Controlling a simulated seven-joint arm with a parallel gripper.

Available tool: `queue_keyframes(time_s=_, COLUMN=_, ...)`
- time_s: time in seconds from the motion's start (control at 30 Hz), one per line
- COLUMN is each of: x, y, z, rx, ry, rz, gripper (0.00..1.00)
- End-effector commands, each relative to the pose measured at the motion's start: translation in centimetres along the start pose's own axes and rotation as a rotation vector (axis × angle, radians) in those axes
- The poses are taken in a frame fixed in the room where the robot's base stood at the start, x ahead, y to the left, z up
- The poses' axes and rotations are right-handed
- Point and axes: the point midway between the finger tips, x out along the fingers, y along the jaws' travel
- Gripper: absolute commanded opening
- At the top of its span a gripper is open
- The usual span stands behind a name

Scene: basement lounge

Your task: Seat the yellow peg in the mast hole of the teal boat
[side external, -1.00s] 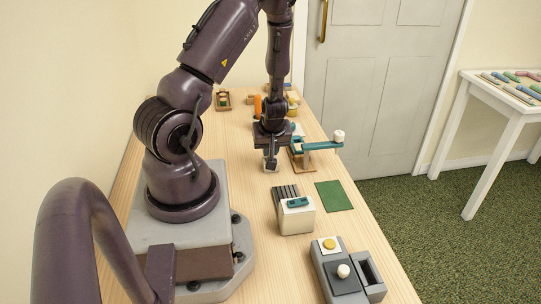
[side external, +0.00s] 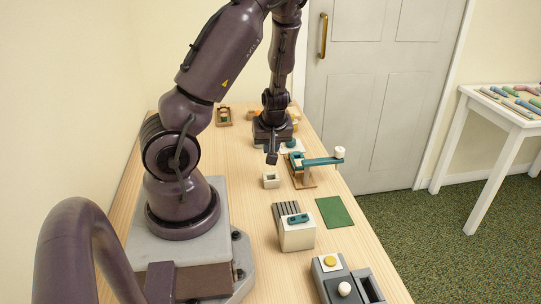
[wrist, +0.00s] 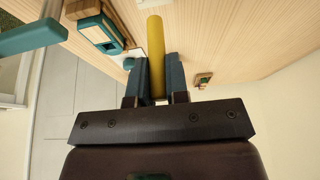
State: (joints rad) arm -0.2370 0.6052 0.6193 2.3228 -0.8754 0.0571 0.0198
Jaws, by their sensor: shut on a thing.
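The yellow peg (wrist: 156,50) is held between the two fingers of my gripper (wrist: 158,85) in the wrist view. Its long free end sticks out past the fingertips. In the side view my gripper (side external: 272,158) hangs above the table with its fingers shut, and the peg cannot be made out there. A small teal piece on white (side external: 290,143), just right of my gripper and partly behind it, may be the teal boat. It seems to show in the wrist view (wrist: 129,62), left of the fingers. Its mast hole cannot be made out.
A small cream box with an opening (side external: 271,181) stands below my gripper. A teal beam (side external: 322,162) with a white knob reaches right from a wooden stand. A cream block with teal top (side external: 297,228), a green mat (side external: 335,212) and a grey button box (side external: 345,283) stand nearer.

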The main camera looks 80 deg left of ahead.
Motion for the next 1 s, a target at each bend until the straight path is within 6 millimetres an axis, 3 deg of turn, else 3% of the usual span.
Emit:
queue_keyframes(time_s=0.5, x=-4.2, y=0.8, z=-1.3, rx=0.015, ry=0.001, rz=0.008, gripper=0.0)
queue_keyframes(time_s=0.77, x=-8.1, y=1.5, z=-0.5, rx=0.232, ry=-0.003, rz=0.107, gripper=0.0)
queue_keyframes(time_s=1.0, x=-8.3, y=0.7, z=-0.3, rx=0.354, ry=0.0, rz=0.149, gripper=0.0)
